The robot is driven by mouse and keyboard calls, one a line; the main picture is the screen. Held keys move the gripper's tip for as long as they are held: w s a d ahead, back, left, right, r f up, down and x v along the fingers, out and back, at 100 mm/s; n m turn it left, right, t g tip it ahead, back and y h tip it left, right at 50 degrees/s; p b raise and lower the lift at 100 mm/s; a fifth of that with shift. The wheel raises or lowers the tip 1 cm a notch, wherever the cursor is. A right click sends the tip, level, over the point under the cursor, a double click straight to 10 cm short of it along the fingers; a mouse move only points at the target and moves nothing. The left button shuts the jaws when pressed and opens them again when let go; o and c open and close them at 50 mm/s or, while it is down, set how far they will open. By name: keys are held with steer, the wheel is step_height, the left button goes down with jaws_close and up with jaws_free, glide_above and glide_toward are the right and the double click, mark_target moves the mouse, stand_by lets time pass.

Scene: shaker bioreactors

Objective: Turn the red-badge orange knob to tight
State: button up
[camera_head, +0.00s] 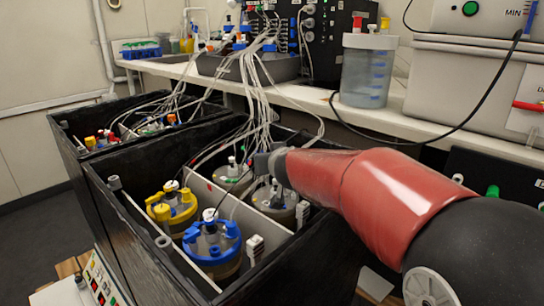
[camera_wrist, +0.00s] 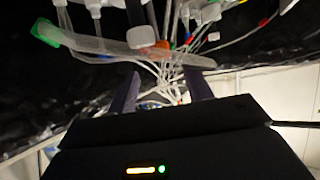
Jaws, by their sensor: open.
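My gripper (camera_head: 268,164) is over the right part of the near black box (camera_head: 150,240), among the vessels and tubes. In the wrist view its two dark fingers (camera_wrist: 163,92) stand apart, with thin pale tubes visible between and beyond them. A small orange part (camera_wrist: 166,45) shows in the wrist view just past the fingertips, partly hidden behind a translucent bar and a white cap. I cannot tell whether it is the red-badge orange knob, and no red badge is readable. In the head view, small orange parts (camera_head: 90,143) show in the far box.
Vessels with a yellow lid (camera_head: 172,205) and a blue lid (camera_head: 212,240) stand in the near box. Pale tubes (camera_head: 255,100) run up to the shelf (camera_head: 420,125). A clear jug (camera_head: 367,75) stands on it. A green-ended translucent bar (camera_wrist: 100,42) crosses the wrist view.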

steer(key=b, duration=0.1)
glide_above(267, 182)
steer(key=f, duration=0.2)
steer(key=shift+w+f, duration=0.25)
steer(key=shift+f, duration=0.15)
steer(key=c, duration=1)
